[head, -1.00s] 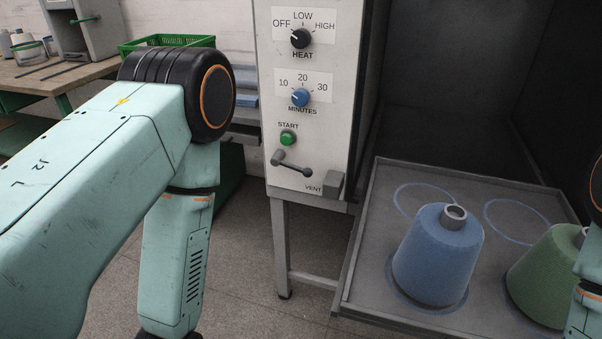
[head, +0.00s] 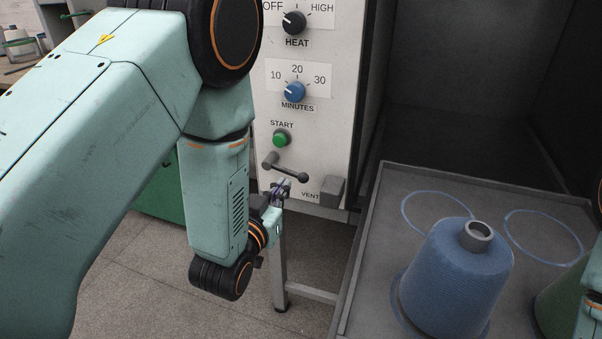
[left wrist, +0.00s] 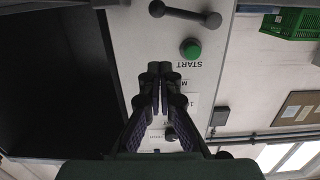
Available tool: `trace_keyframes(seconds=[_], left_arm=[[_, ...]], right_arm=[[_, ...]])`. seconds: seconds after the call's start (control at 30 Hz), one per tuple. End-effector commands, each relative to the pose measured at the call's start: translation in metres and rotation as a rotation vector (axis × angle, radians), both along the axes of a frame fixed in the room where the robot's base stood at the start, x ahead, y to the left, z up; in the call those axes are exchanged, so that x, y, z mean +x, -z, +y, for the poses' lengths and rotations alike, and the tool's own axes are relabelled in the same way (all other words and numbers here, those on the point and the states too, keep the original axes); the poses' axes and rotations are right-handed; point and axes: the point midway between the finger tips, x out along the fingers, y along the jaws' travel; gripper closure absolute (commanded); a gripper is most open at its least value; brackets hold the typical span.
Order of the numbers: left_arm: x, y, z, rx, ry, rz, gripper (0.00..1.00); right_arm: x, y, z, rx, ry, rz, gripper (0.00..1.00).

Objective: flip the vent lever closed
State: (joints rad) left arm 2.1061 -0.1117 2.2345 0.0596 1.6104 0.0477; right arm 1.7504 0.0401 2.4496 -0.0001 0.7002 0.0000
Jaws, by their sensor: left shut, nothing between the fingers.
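The vent lever (head: 286,168) is a dark grey bar with a round end on the front of the white control panel, below the green START button. It slants down to the right, its lower end near the VENT label. In the left wrist view the lever (left wrist: 184,13) shows at the top edge, beyond my fingertips. My left gripper (head: 284,186) is just below the lever, apart from it as far as I can see. In the left wrist view its fingers (left wrist: 158,72) are together and empty. My right gripper is out of view.
The panel (head: 335,120) also carries a black HEAT knob (head: 293,22), a blue MINUTES knob (head: 294,92) and the START button (head: 282,138). A grey block (head: 332,190) sits right of VENT. A tray (head: 365,235) with blue (head: 450,280) and green cones stands at right.

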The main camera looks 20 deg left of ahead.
Motion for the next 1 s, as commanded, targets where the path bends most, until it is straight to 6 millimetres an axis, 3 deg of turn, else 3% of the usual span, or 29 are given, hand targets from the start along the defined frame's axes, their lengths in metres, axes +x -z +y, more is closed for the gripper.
trace_keyframes(seconds=[0.13, 0.53, 0.67, 1.0], left_arm=[[-0.003, -0.008, 0.0, -0.004, 0.002, -0.037, 1.0], [0.001, -0.008, -0.001, -0.005, 0.002, -0.039, 1.0], [0.018, -0.007, -0.001, -0.006, 0.001, -0.04, 1.0], [0.084, -0.002, -0.003, -0.005, 0.001, -0.04, 1.0]], right_arm=[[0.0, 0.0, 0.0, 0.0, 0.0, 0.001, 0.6], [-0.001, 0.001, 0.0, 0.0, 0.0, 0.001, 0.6], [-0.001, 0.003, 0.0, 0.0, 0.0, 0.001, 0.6], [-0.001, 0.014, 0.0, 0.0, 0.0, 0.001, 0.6]])
